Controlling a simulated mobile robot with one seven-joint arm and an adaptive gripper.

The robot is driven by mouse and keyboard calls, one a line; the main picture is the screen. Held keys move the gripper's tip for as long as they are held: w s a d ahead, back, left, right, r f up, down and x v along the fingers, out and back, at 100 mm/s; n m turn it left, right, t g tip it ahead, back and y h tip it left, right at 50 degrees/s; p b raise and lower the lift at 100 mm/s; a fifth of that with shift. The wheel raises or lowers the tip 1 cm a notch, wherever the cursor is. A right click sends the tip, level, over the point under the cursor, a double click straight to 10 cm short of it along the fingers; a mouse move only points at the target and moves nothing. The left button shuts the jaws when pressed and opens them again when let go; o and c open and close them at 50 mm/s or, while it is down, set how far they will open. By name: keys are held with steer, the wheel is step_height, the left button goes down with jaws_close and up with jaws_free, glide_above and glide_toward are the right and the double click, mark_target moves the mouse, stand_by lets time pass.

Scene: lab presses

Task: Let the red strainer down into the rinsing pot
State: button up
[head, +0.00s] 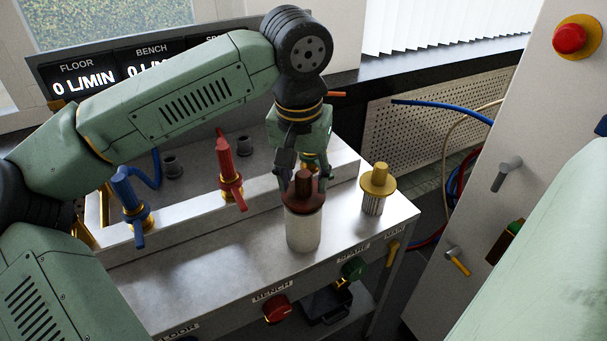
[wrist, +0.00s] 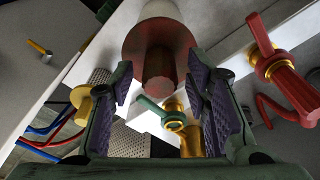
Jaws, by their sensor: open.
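The red strainer (head: 303,198) has a dark red-brown round top with a short knob, and it also shows in the wrist view (wrist: 160,70). Its top sits on an upright pale cylinder (head: 303,230) on the metal bench. I cannot tell whether this cylinder is the strainer's own body or the rinsing pot around it. My gripper (head: 304,184) is over the red top, pointing down. In the wrist view its two padded fingers stand open on either side of the knob, with gaps visible.
A yellow-topped strainer (head: 377,189) with a mesh body stands to the right. A red valve (head: 229,172) and a blue valve (head: 130,200) rise on the left. The bench top (head: 205,265) is clear at front left.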

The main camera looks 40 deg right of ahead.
mark_target(301, 200)
step_height(301, 200, up, 12)
steer(key=s+a, duration=0.1)
steer(key=shift+a, duration=0.25)
steer(key=shift+r, duration=0.1)
